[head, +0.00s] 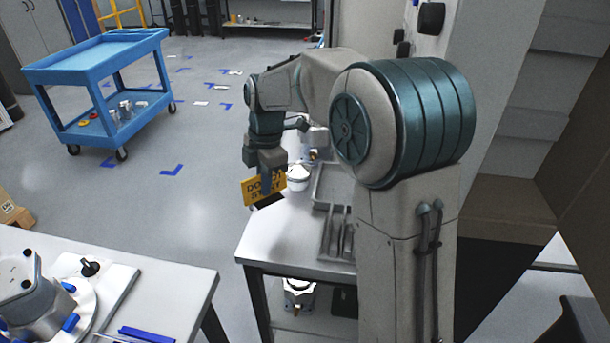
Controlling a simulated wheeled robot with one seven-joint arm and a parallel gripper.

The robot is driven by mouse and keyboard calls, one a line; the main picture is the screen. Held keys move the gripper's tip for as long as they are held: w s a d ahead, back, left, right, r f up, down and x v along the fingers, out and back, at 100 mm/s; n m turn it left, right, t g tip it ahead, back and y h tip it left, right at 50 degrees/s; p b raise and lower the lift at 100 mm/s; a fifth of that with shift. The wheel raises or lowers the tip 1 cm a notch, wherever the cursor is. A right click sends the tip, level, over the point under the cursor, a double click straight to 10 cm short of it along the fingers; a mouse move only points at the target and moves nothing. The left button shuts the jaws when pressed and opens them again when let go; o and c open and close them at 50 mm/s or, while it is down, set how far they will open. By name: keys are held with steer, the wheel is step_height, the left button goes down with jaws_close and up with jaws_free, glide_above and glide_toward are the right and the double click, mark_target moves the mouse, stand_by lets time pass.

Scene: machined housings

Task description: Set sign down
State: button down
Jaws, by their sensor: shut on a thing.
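A yellow sign (262,188) with dark lettering hangs from my gripper (266,172), at the left edge of the grey workbench (275,235). My gripper is shut on the sign and covers part of its upper middle. The sign looks upright. I cannot tell whether its lower edge touches the bench.
A white round part (298,178) stands on the bench just right of the sign. A grey tray (330,185) lies further right, partly behind my arm. A blue cart (100,75) stands far left. Another table (170,290) with a fixture is at lower left.

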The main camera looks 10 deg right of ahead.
step_height(320, 180, down, 10)
steer(key=shift+r+p, duration=0.15)
steer(key=shift+p, duration=0.15)
steer(key=shift+f, duration=0.2)
steer(key=c, duration=1.6)
jaws_free()
steer(key=shift+r, duration=0.1)
